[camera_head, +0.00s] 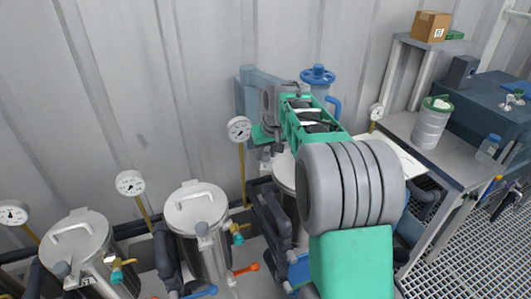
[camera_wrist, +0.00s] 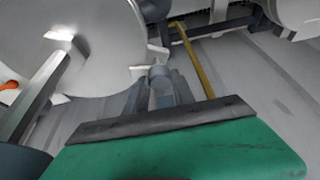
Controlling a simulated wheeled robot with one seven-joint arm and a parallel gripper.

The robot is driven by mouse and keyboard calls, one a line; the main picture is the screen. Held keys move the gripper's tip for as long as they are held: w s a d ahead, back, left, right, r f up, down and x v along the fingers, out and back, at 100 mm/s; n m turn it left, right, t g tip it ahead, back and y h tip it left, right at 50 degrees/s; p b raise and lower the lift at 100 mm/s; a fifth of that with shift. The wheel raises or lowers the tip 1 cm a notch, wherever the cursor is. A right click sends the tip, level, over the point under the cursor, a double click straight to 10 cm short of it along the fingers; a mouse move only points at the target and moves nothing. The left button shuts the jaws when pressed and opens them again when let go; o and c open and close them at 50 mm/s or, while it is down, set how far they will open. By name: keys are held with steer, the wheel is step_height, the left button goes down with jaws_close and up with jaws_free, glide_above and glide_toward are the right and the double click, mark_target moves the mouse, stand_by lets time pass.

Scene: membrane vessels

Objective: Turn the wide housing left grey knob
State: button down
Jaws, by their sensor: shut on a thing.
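A wide steel housing with a round lid (camera_wrist: 85,50) and a bar handle fills the left of the wrist view. In the head view the housing (camera_head: 284,172) is mostly hidden behind my arm. A small grey knob (camera_wrist: 160,76) sits beside the lid's edge. My gripper (camera_wrist: 165,108) is at this knob, with its green, dark-edged finger across the lower part of the wrist view. It is shut on the knob; the contact itself is partly hidden. In the head view my gripper (camera_head: 264,142) is left of the arm's end, near the back wall.
Two steel vessels, one in the middle (camera_head: 197,212) and one at the left (camera_head: 78,245), stand along the corrugated wall. Gauges on yellow stems, such as this gauge (camera_head: 239,129), rise beside them.

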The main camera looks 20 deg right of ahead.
mark_target(267, 154)
steer(key=shift+d+n+y+p, duration=0.1)
steer(key=shift+n+y+p, duration=0.6)
steer(key=shift+n, duration=1.2)
steer(key=c, duration=1.1)
jaws_free()
steer(key=shift+o, duration=0.2)
step_height(267, 154, up, 3)
steer(key=shift+w+r, duration=0.1)
steer(key=shift+r, duration=0.05)
steer(key=s+a+r+b, duration=0.1)
steer(key=s+a+r, duration=0.2)
steer(key=s+r, duration=0.6)
steer(key=s, duration=0.5)
steer(key=shift+r, duration=0.4)
